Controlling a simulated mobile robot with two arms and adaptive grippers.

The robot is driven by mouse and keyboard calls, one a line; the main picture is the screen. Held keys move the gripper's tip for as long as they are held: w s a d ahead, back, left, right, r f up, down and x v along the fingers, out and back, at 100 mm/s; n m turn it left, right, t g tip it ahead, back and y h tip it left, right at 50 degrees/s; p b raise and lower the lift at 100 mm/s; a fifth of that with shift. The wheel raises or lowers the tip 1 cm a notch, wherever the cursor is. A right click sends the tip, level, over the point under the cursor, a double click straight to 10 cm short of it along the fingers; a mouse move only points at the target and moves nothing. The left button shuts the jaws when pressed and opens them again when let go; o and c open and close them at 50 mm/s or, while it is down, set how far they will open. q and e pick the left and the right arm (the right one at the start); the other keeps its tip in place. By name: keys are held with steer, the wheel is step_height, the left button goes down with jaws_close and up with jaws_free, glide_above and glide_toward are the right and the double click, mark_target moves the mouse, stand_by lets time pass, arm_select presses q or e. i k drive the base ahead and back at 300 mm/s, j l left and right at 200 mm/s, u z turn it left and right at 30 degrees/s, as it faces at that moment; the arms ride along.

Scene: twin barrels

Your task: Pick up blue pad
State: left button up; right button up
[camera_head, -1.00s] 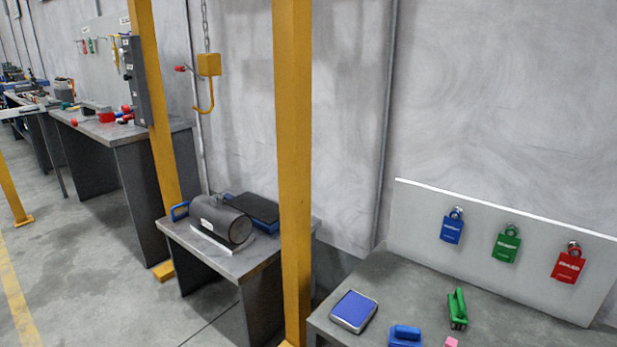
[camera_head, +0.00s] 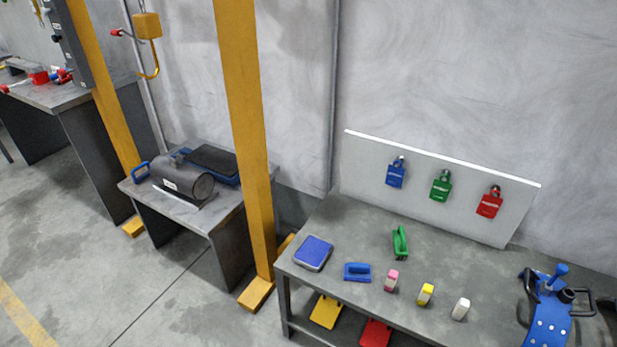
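A flat square pad with a blue top and a grey rim (camera_head: 314,252) lies at the left end of the grey workbench (camera_head: 345,215). A blue block with a handle (camera_head: 357,272) lies just to its right, a little apart; I cannot tell for sure which of the two the task calls the blue pad. Neither of my grippers shows in the view.
A green handled block (camera_head: 400,243), pink (camera_head: 391,280), yellow (camera_head: 426,294) and white (camera_head: 461,308) pieces, and a blue device (camera_head: 549,310) share the bench. A yellow post (camera_head: 245,140) stands left of it. Tags hang on a panel (camera_head: 450,220).

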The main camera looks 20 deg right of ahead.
mark_target(355, 272)
steer(key=z, duration=1)
steer(key=i+l+u, duration=0.5)
steer(key=u, duration=0.25)
steer(key=i+l+u, duration=0.2)
steer(key=l+u, duration=0.15)
steer(key=l, duration=0.15)
steer(key=j+u, duration=0.2)
steer(key=l+z, duration=0.15)
steer(key=l, duration=0.1)
